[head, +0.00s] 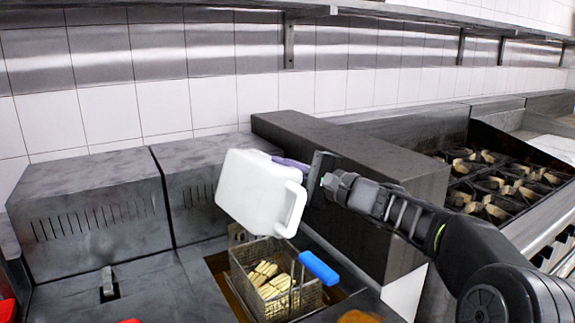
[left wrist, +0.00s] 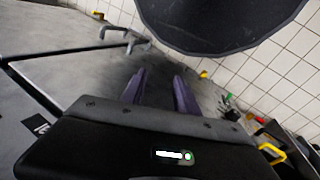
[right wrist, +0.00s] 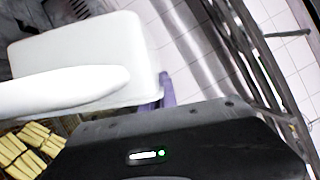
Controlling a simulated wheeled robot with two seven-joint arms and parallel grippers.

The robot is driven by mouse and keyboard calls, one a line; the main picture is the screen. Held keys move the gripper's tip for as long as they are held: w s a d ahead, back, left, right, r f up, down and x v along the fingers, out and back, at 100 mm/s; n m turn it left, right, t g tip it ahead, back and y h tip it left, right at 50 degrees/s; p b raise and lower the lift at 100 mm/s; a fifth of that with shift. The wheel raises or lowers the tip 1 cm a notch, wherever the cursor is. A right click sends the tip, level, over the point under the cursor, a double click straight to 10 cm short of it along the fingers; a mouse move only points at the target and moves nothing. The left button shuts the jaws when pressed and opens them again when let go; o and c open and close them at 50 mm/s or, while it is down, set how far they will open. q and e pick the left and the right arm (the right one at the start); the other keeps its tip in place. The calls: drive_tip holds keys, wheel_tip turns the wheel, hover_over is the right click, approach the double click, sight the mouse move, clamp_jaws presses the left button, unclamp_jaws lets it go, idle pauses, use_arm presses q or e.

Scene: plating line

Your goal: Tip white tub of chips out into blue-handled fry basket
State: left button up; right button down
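The white tub (head: 258,190) is held up and tipped over the fry basket (head: 240,265) in the head view. My right gripper (head: 300,168) is shut on the tub, its purple finger at the tub's upper right side. The tub also fills the upper left of the right wrist view (right wrist: 85,50). Chips (head: 268,280) lie in the wire basket, and they show at lower left in the right wrist view (right wrist: 28,148). The basket's blue handle (head: 319,268) points to the right. The tub's inside is hidden. My left gripper (left wrist: 160,92) is open and empty, with its purple fingers apart.
The basket sits in a fryer well between dark steel housings (head: 90,215). A long dark block (head: 350,165) stands behind my right arm. A burner range (head: 500,185) is at the right. A shelf (head: 430,12) runs along the tiled wall above.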

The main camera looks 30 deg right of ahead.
sight(269, 164)
drive_tip(key=a+n, duration=0.1)
drive_tip(key=a+r+p, duration=0.1)
drive_tip(key=a+r+n+p, duration=0.1)
drive_tip(key=shift+s+a+n+g, duration=0.2)
drive_tip(key=shift+a+n+g, duration=0.1)
drive_tip(key=shift+a, duration=0.1)
drive_tip(key=s+a+n+g+h+p, duration=0.15)
drive_tip(key=a+n+p, duration=0.25)
drive_tip(key=a+n, duration=0.8)
drive_tip(key=a+f+n+g+h+p, duration=0.1)
drive_tip(key=a+f+n+h+p, duration=0.3)
drive_tip(key=a+p, duration=0.3)
drive_tip(key=shift+a+f+p, duration=0.25)
drive_tip(key=shift+f+p, duration=0.15)
drive_tip(key=shift+f, duration=0.1)
idle(0.3)
